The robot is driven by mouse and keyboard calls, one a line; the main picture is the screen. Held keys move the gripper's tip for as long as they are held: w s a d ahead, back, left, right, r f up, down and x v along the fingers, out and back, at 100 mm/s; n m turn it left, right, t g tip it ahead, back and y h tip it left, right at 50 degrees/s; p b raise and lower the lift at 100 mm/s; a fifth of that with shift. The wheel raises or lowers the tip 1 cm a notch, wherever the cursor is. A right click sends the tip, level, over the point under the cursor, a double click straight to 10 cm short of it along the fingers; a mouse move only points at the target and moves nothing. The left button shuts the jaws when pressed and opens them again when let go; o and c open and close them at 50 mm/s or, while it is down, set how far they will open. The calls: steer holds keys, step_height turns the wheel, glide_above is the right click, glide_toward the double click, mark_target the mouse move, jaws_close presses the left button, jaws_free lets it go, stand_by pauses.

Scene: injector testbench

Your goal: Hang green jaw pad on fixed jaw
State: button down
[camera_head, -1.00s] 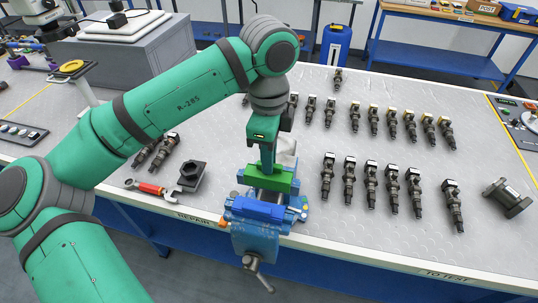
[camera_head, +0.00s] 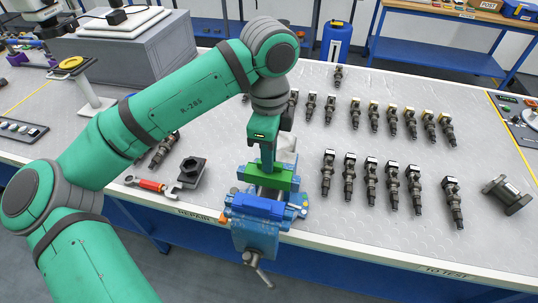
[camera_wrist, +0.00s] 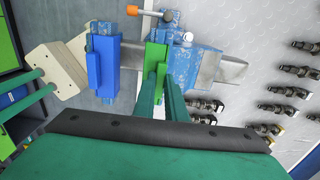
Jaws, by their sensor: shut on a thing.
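The green jaw pad (camera_head: 270,178) is at the blue bench vise (camera_head: 254,237), just behind the blue jaw pad (camera_head: 258,207) in the head view. My gripper (camera_head: 267,167) points down and is shut on the green pad's upper part. In the wrist view, my gripper's fingers (camera_wrist: 161,82) meet the green pad (camera_wrist: 157,58), which lies against or very close to the vise's worn blue jaw (camera_wrist: 168,32). A gap separates it from the blue pad (camera_wrist: 96,66). I cannot tell whether the green pad is seated on the fixed jaw, as its contact side is hidden.
A red-handled wrench (camera_head: 153,185) and a dark block (camera_head: 190,173) lie left of the vise. Rows of injectors (camera_head: 371,180) stand to the right. The vise handle (camera_head: 258,271) hangs over the bench's front edge. Bare bench surface lies between the vise and the injectors.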

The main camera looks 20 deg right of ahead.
steer(key=c, duration=1.2)
jaws_free()
steer(key=shift+r, duration=4)
steer(key=shift+w, duration=0.1)
